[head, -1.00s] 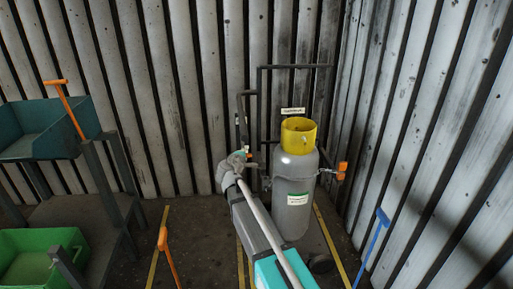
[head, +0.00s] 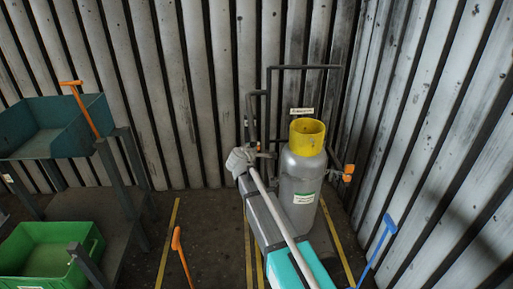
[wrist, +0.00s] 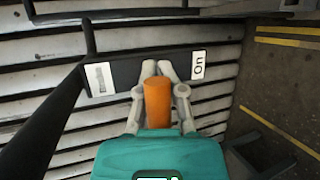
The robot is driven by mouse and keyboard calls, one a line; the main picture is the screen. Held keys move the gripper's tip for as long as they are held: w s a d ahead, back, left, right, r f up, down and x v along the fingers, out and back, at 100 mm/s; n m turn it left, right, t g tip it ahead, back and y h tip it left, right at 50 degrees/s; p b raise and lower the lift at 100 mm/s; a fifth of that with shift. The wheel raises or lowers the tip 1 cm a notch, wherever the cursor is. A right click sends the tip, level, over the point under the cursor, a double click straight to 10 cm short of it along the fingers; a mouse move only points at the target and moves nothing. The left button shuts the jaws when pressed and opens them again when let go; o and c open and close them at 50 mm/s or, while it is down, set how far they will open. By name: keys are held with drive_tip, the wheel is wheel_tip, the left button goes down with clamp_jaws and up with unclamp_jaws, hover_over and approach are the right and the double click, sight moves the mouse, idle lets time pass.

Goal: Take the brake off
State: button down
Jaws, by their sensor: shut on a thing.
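In the wrist view, an orange handle (wrist: 157,102) stands between the two grey fingers of my gripper (wrist: 158,72), which is shut on it. Behind the fingertips is a dark plate (wrist: 128,72) on a dark frame, with a white "On" label (wrist: 199,65) at its right end and a white label with a small grey picture (wrist: 100,79) at its left end. In the head view, my gripper (head: 241,159) is at the left side of the cart with the grey gas cylinder (head: 297,185). The handle is largely hidden there.
The cylinder has a yellow collar (head: 307,137). Another orange handle (head: 348,172) is to its right. A teal bin (head: 38,130) and a green crate (head: 45,270) are on the left. A blue lever (head: 378,245) stands right. Metal walls close off the back and right.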

drive_tip(key=shift+r+p, duration=0.55)
drive_tip(key=shift+r, duration=0.25)
drive_tip(key=shift+w, duration=0.1)
drive_tip(key=c, duration=0.6)
unclamp_jaws()
drive_tip(key=shift+r, duration=0.3)
drive_tip(key=shift+o, duration=0.2)
